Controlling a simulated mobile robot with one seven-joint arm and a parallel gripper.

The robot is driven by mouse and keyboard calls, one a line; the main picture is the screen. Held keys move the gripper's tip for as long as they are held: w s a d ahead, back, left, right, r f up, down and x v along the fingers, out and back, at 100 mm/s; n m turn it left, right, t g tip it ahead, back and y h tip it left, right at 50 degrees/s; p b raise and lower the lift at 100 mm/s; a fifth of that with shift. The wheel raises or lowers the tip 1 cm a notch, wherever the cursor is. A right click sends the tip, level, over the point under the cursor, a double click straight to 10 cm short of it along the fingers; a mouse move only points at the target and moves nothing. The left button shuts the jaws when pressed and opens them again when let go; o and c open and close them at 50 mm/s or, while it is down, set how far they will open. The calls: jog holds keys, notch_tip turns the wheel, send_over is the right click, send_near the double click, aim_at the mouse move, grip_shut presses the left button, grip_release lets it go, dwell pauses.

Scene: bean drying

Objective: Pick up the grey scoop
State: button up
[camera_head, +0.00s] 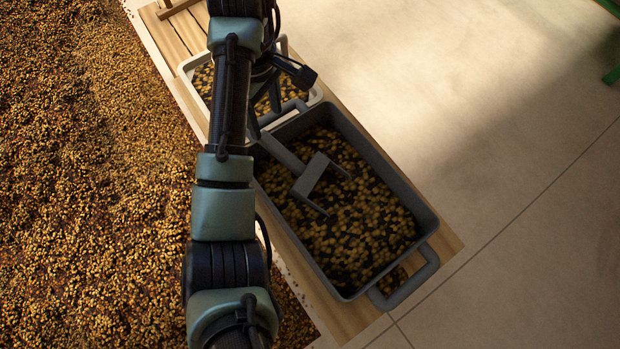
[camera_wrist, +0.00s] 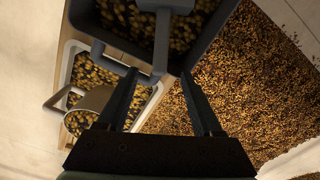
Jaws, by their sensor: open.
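The grey scoop (camera_head: 312,176) lies in the grey bin of beans, with its handle (camera_head: 281,150) reaching toward the bin's upper-left edge. In the wrist view the scoop's handle (camera_wrist: 162,42) runs down toward the space between my fingertips. My gripper (camera_wrist: 158,74) is open, and its two fingers stand apart with nothing held. Whether the fingertips are level with the handle or above it I cannot tell. In the head view my arm hides most of the gripper and the handle's end.
The grey bin (camera_head: 428,212) stands on a wooden bench (camera_head: 352,318). A white bin (camera_head: 316,96) of beans is beside it, with a pale scoop (camera_wrist: 88,104) in it in the wrist view. Beans (camera_head: 90,190) cover the ground at left. Bare floor (camera_head: 450,90) lies at right.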

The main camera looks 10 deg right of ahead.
aim_at(271, 142)
notch_tip(271, 142, down, 5)
jog(key=shift+f+b, duration=0.1)
jog(key=shift+b, duration=1.15)
notch_tip(271, 142, down, 5)
jog(key=shift+s+b, duration=0.1)
jog(key=shift+b, duration=0.8)
grip_shut()
